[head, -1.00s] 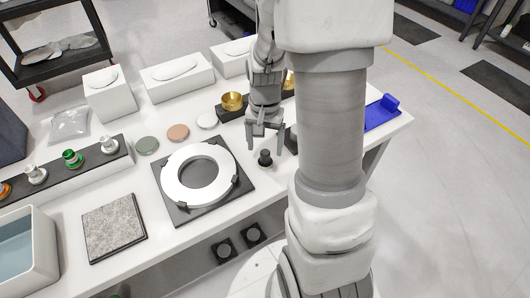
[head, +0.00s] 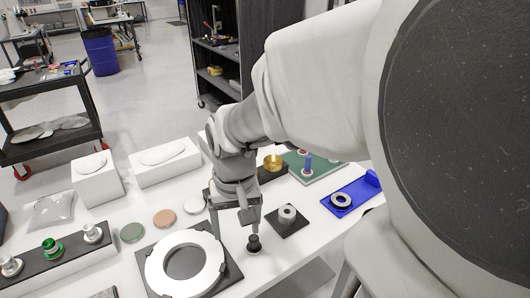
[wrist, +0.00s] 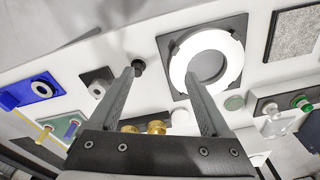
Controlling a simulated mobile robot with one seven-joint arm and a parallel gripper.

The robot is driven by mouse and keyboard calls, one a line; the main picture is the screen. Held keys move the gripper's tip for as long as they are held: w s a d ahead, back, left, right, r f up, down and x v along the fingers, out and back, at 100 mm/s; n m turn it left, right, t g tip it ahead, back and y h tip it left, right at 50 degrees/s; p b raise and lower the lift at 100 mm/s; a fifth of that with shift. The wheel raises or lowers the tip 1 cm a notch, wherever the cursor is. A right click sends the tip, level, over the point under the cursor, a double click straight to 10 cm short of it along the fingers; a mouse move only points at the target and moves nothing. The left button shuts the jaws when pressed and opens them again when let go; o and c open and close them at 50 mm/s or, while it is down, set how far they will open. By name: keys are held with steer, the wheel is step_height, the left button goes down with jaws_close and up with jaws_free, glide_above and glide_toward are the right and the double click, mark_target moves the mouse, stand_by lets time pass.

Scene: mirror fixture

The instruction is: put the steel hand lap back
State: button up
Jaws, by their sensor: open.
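My gripper (head: 234,226) is open and empty above the white table, fingers pointing down; its fingers also show in the wrist view (wrist: 160,76). A small black-knobbed piece (head: 254,244) stands on the table just right of the gripper; in the wrist view it is by the left fingertip (wrist: 138,66). A grey steel-looking cylinder (head: 287,213) stands on a dark square pad (head: 298,226) farther right. A dark rack (head: 75,262) at left holds silver-topped pieces (head: 92,233) and a green one (head: 52,248). I cannot tell which piece is the steel hand lap.
A white ring (head: 160,273) lies on a dark plate at front centre. Round green, brown and white discs (head: 131,232) lie behind it. Bare table lies around the black-knobbed piece.

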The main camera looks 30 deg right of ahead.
steer(key=s+a+r+n+t, duration=0.3)
steer(key=s+r, duration=0.3)
steer(key=r, duration=0.3)
steer(key=shift+s+a+r+n+t, duration=0.15)
steer(key=shift+a+r+n+t, duration=0.25)
steer(key=shift+t, duration=0.4)
